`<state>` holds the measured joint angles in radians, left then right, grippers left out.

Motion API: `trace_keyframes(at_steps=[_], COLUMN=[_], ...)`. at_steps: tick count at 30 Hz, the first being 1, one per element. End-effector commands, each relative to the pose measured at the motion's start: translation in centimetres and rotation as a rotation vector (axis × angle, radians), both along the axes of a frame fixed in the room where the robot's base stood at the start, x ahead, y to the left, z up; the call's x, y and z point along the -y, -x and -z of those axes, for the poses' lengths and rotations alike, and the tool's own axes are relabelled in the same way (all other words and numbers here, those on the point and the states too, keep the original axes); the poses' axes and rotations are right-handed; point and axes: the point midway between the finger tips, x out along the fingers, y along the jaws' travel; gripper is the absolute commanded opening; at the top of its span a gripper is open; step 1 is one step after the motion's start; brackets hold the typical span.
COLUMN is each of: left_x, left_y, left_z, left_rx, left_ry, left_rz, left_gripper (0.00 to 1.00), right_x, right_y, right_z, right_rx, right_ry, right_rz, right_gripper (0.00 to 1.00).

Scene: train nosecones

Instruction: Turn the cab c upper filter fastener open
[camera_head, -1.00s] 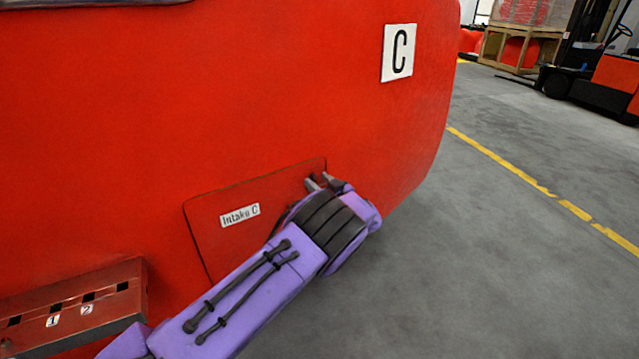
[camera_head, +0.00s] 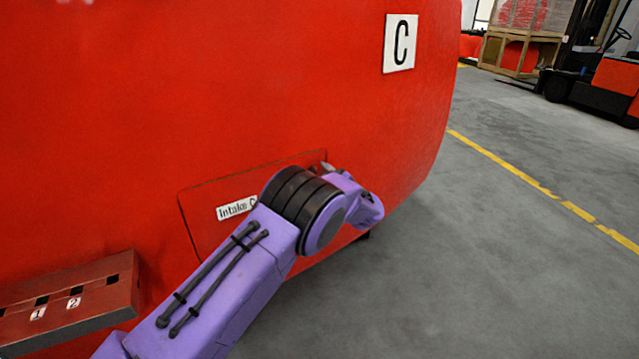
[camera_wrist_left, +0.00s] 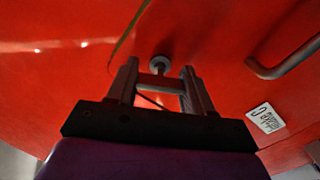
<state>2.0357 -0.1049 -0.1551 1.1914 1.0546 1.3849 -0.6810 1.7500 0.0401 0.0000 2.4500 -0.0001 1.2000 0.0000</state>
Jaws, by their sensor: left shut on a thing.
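The red intake panel (camera_head: 205,235) on the cab's red nose carries an "Intake C" label (camera_head: 237,208). My left gripper (camera_head: 324,168) is at the panel's upper right corner, mostly hidden behind my purple wrist. In the left wrist view, my left gripper (camera_wrist_left: 160,80) has its two fingers on either side of a grey bar. The bar belongs to the upper filter fastener (camera_wrist_left: 160,62), whose round grey part shows just beyond the fingers. The gripper is shut on this fastener. The label shows upside down in the left wrist view (camera_wrist_left: 265,118). My right gripper is not in view.
A dark curved handle (camera_wrist_left: 285,62) stands off the red surface in the wrist view. A white C sign (camera_head: 400,43) is above the panel. A slotted red box (camera_head: 70,300) numbered 1 and 2 is at lower left. Grey floor (camera_head: 500,250) is clear at right; a forklift (camera_head: 595,75) stands behind.

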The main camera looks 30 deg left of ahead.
Motion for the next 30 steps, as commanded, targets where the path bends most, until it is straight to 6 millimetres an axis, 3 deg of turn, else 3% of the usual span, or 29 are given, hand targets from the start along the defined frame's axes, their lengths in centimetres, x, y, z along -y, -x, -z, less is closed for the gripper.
trace_keyframes(at_steps=[1, 30], left_x=[0.0, 0.0], left_y=[0.0, 0.0], left_z=[0.4, 0.5], left_rx=[0.042, 0.839], left_ry=[0.018, 0.355], left_rz=[-0.001, 0.0], left_gripper=[0.21, 0.21], right_x=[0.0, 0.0], right_y=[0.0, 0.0], right_z=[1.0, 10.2], right_rx=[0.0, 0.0], right_ry=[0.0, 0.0], right_rz=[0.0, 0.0], right_gripper=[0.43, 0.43])
